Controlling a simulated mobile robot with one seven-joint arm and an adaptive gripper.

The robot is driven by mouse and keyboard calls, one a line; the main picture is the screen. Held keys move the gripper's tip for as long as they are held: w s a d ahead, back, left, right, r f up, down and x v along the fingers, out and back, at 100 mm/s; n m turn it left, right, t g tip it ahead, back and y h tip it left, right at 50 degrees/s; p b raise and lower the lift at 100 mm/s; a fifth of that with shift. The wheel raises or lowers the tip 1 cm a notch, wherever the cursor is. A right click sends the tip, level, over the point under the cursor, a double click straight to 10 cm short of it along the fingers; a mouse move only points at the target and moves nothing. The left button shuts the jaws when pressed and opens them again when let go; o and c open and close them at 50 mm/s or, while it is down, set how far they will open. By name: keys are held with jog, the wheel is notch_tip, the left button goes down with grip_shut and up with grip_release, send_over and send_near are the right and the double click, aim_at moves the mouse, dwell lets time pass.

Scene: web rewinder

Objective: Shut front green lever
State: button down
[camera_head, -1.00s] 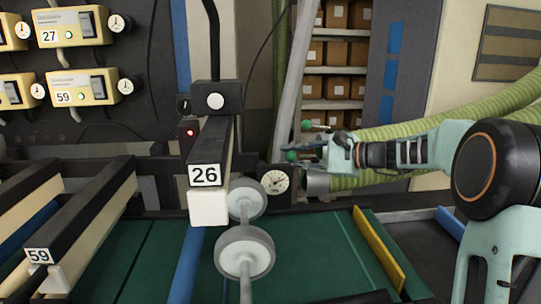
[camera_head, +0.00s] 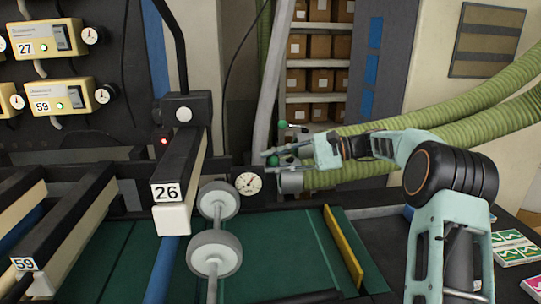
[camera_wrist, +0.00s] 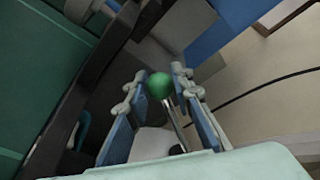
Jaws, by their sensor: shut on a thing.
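The front green lever ends in a round green knob (camera_head: 273,160), beside the round gauge in the head view. In the wrist view, the green knob (camera_wrist: 159,85) sits between my fingertips, with its thin metal rod running down toward the palm. My gripper (camera_head: 269,158) reaches in from the right and is shut on this knob; the wrist view shows my gripper (camera_wrist: 161,84) with one finger on each side of it. A second green knob (camera_head: 283,125) stands higher and a little behind, clear of my fingers. The lever's base is partly hidden by my gripper.
A dial gauge (camera_head: 248,183) is just left of my gripper. Grey rollers (camera_head: 215,252) and the bar marked 26 (camera_head: 181,170) stand further left. Thick green hoses (camera_head: 440,125) run behind my arm. A yellow strip (camera_head: 343,246) lies on the green bed below.

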jog(key=shift+s+d+n+g, duration=0.1)
jog(key=shift+d+n+g, duration=0.05)
jog(key=shift+n+g, duration=0.2)
jog(key=c, duration=1.7)
grip_release()
jog(key=shift+o, duration=0.2)
jog(key=v, duration=1.2)
jog(key=shift+c, duration=0.3)
